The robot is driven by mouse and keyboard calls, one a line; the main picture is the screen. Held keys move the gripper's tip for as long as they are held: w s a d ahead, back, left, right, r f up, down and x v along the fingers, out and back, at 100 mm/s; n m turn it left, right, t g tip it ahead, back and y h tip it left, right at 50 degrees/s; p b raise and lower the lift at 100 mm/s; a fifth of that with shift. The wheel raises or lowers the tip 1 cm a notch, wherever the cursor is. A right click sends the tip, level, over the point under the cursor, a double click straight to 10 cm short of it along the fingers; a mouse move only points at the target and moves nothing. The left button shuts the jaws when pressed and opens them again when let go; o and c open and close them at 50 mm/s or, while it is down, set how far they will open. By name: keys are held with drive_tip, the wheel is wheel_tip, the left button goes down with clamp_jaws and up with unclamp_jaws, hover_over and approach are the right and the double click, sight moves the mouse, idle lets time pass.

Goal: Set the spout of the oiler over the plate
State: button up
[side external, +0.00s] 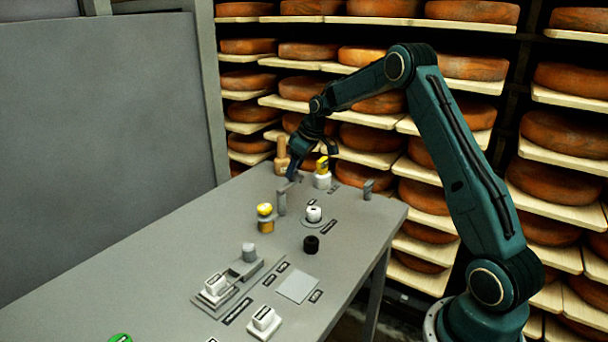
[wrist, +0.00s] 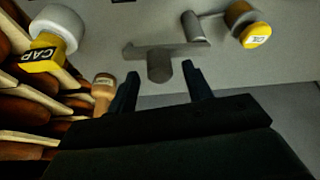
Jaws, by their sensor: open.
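The oiler (side external: 265,218) seems to be the small yellow-capped container standing left of centre on the grey table. In the wrist view its yellow top (wrist: 256,36) reads OIL, at the upper right; I cannot make out its spout. A pale square plate (side external: 297,287) lies flat near the table's right edge, with nothing on it. My gripper (side external: 312,164) is open and empty over the table's far end, apart from the oiler. In the wrist view its two fingers (wrist: 159,76) frame a grey post from behind.
A grey post with a crossbar (side external: 283,197) stands between my gripper and the oiler. A white container with a yellow CAP piece (side external: 322,177) and a wooden peg (side external: 282,158) stand nearby. A black knob (side external: 311,244) and grey fixtures (side external: 216,287) occupy the nearer table. Cheese shelves line the back.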

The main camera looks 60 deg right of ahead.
drive_tip(key=shift+x, duration=0.95)
clamp_jaws()
